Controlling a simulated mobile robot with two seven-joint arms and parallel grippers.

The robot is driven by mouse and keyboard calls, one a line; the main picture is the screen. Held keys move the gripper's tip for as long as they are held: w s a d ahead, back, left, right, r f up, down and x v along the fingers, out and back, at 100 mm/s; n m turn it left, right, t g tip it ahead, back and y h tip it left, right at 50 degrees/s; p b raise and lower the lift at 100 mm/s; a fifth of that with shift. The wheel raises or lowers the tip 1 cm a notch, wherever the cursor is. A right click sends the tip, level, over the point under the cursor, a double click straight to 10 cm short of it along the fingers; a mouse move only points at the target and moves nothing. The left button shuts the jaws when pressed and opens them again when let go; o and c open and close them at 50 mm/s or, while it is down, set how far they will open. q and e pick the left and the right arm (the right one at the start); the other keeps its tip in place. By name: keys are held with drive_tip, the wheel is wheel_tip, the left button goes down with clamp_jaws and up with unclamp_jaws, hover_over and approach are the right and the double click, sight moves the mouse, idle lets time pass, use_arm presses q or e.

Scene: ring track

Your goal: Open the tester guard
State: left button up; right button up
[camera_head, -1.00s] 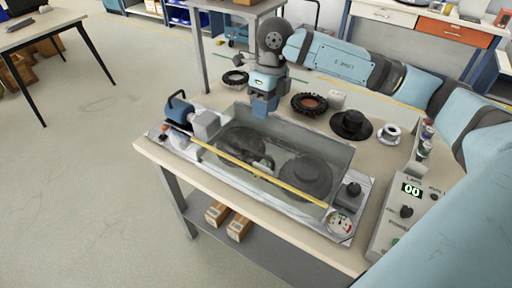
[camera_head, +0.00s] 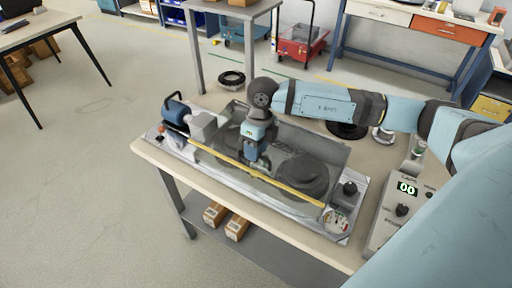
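The tester stands on the bench, with a clear guard (camera_head: 318,150) over its two dark round rollers. A yellow strip (camera_head: 272,181) runs along the guard's front edge. My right gripper (camera_head: 252,158) points down in front of the guard's back part, over the middle of the tester. Its fingertips are small and dark against the guard, so I cannot tell how far apart they are or whether they touch it. My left gripper is not in view.
A blue motor (camera_head: 175,110) sits at the tester's left end, a gauge (camera_head: 336,220) and black knob at its right. A control box (camera_head: 402,205) reading 00 stands further right. A black ring (camera_head: 231,79) lies behind. Floor at left is clear.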

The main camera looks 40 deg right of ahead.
clamp_jaws()
drive_tip(key=shift+r, duration=0.1)
